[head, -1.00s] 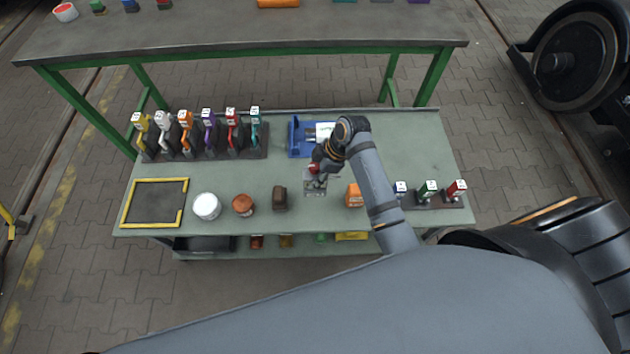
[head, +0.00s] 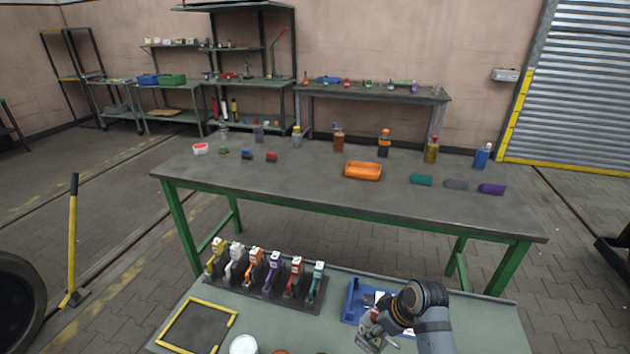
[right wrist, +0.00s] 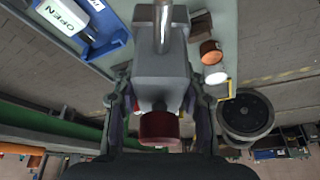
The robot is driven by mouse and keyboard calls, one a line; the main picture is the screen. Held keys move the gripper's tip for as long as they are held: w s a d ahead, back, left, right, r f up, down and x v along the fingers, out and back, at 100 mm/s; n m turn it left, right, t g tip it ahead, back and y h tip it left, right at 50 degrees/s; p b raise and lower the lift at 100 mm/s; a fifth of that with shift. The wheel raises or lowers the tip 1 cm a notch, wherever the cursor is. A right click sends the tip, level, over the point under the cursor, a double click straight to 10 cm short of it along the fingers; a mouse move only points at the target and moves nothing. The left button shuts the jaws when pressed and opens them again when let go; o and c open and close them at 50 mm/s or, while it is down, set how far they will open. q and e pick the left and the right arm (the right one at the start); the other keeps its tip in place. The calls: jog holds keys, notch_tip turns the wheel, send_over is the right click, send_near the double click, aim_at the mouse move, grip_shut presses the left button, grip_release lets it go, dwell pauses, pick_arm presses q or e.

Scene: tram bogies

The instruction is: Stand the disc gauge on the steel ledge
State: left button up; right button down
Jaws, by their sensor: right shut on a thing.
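My right gripper (head: 373,322) is over the near workbench, just in front of the blue tray (head: 352,302). It also shows in the right wrist view (right wrist: 162,112). It is shut on a grey metal piece (right wrist: 160,68) with a dark red round end and a bright rod. Part of this piece shows below the gripper in the head view (head: 367,343). I cannot tell whether it is the disc gauge, and I cannot pick out the steel ledge. My left gripper is not in view.
A dark rack (head: 262,293) of several colour-handled tools stands left of the tray. A yellow-edged mat (head: 196,328) and a white pot (head: 243,345) lie nearer.

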jog(key=w+d+r+m+t+h, duration=0.1)
jog(key=w+d+r+m+h, duration=0.2)
jog(key=r+m, duration=0.6)
jog(key=shift+d, duration=0.2)
